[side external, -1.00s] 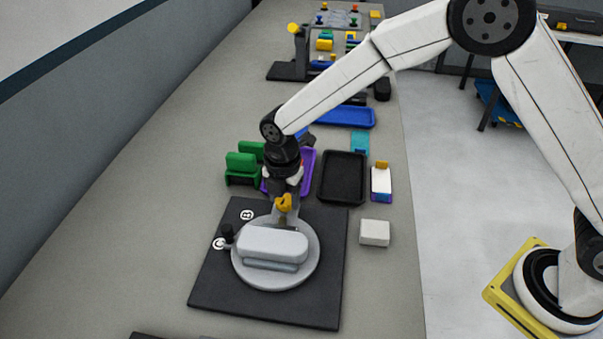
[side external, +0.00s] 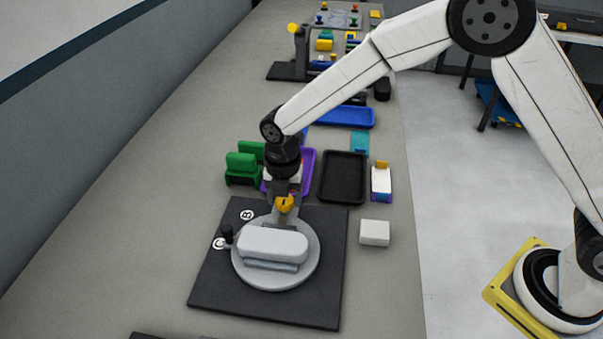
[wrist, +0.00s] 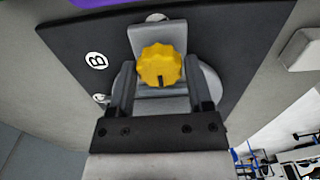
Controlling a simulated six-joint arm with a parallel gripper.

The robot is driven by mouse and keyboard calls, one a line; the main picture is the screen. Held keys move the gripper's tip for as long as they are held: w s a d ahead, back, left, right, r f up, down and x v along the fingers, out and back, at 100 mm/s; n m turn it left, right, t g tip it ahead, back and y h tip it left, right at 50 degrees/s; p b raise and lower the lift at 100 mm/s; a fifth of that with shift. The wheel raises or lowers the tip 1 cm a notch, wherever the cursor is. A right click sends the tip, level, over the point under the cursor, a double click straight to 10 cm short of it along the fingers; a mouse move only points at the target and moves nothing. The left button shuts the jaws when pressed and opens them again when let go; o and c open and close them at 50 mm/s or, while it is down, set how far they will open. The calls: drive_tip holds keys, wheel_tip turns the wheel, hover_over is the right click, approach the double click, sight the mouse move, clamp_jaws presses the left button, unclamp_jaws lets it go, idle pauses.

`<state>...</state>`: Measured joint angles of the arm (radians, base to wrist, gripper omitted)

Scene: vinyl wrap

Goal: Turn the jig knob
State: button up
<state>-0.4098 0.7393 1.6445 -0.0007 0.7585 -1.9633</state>
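The yellow jig knob (wrist: 160,65) is a lobed disc with a small dark mark at its lower edge. It sits on a grey bracket (wrist: 146,36) on the jig. In the side external view the knob (side external: 284,204) is at the far edge of the round grey turntable (side external: 249,276). My gripper (wrist: 160,78) is open, with one finger on each side of the knob in the wrist view. Small gaps seem to show beside the knob, but contact is hard to judge. A light grey block (side external: 272,243) lies on the turntable.
The jig's black base plate (side external: 318,308) carries round white labels, one marked B (wrist: 96,60). A white block (side external: 375,233) lies to its right. A black tray (side external: 343,178), purple tray (side external: 308,170) and green holders (side external: 242,168) stand behind it.

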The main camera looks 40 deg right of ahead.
drive_tip(key=shift+o, duration=1.1)
drive_tip(key=shift+r, duration=0.1)
drive_tip(key=shift+r, duration=3.85)
drive_tip(key=shift+s+d+m, duration=0.15)
drive_tip(key=shift+d+m, duration=0.35)
drive_tip(key=s+d+m+t, duration=0.1)
drive_tip(key=s+d+m, duration=0.7)
drive_tip(key=m, duration=0.5)
drive_tip(key=s+d+f+m+t, duration=0.1)
drive_tip(key=s+d+m, duration=0.7)
drive_tip(key=m, duration=0.5)
drive_tip(key=shift+s+d+f+t, duration=0.2)
drive_tip(key=shift+s+d+t, duration=0.15)
drive_tip(key=shift+d, duration=0.95)
